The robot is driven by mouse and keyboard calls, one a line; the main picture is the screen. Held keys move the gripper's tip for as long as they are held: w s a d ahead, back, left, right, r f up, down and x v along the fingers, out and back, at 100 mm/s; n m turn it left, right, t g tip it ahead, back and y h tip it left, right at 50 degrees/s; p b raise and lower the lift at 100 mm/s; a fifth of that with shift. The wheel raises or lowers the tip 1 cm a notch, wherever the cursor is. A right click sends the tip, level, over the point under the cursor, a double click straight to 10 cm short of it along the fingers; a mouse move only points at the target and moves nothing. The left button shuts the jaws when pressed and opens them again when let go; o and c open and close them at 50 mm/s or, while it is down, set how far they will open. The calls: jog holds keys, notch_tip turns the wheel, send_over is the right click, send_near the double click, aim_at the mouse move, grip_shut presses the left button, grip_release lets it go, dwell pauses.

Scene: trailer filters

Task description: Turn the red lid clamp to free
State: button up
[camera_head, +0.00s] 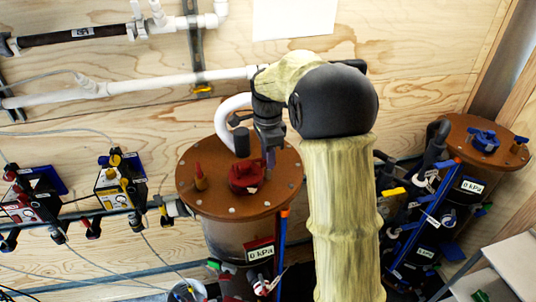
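The red lid clamp (246,177) sits on the brown round lid (220,205) of the left filter canister. My gripper (270,165) points down over the lid, with its tip close to the right side of the clamp. I cannot tell whether it touches the clamp. The fingers are small and dark here, and their opening does not show. My arm's pale sleeve hides the area to the right of the lid.
A red-brown fitting (200,178) stands on the lid left of the clamp. A white hose (228,112) curves down behind it. A second canister with a blue clamp (483,140) stands at right. Gauges, valves and thin tubes crowd the left.

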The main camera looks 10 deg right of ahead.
jog(key=shift+f, duration=0.35)
grip_shut()
jog(key=shift+a+r, duration=0.1)
